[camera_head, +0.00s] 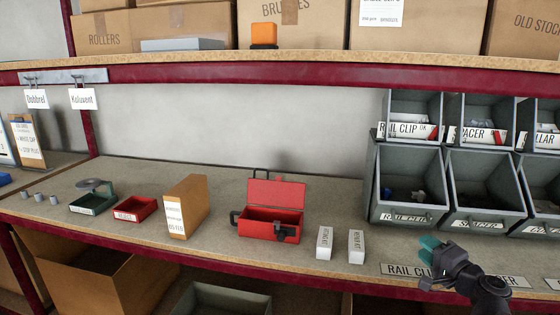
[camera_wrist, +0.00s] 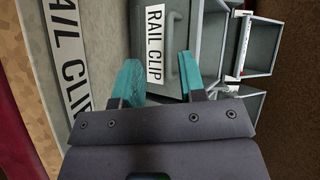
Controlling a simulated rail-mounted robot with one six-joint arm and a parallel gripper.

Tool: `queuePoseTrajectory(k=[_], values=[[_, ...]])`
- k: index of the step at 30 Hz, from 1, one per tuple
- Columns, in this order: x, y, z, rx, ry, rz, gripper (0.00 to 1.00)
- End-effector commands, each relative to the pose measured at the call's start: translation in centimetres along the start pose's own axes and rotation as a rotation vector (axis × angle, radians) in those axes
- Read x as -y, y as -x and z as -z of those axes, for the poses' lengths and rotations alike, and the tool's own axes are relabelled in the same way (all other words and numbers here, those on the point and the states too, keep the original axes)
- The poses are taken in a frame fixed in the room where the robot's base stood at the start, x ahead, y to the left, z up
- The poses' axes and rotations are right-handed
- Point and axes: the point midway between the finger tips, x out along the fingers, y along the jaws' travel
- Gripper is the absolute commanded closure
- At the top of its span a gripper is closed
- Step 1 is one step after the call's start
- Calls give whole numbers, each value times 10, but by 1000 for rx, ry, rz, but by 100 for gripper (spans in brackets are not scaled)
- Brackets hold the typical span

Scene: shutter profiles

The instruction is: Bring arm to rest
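My gripper (camera_head: 430,248) is at the right front of the shelf in the head view, above the board and in front of the grey rail clip bin (camera_head: 409,187). In the wrist view its two teal fingers (camera_wrist: 158,82) stand apart with nothing between them. The rail clip bin's front (camera_wrist: 180,45) with its label shows just beyond the fingers. A second "RAIL CLIP" label (camera_wrist: 68,55) lies along the shelf edge to the left in that view. My wrist hides part of the shelf-edge labels in the head view.
An open red toolbox (camera_head: 270,222) and two white boxes (camera_head: 324,243) stand left of my gripper. A brown box file (camera_head: 187,207), a red tray (camera_head: 135,208) and a green tray (camera_head: 92,203) are further left. More grey bins (camera_head: 486,190) stand at right. An upper shelf (camera_head: 300,72) runs above.

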Motion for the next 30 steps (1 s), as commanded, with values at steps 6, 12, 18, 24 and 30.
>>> queuePoseTrajectory(k=[6,12,18,24,30], values=[[40,-32,-100,356,170,-270,62],[82,-3,-214,850,496,-779,62],[108,44,-237,1046,763,-1192,62],[101,49,-237,1053,796,-1249,62],[101,49,-236,1052,795,-1247,62]])
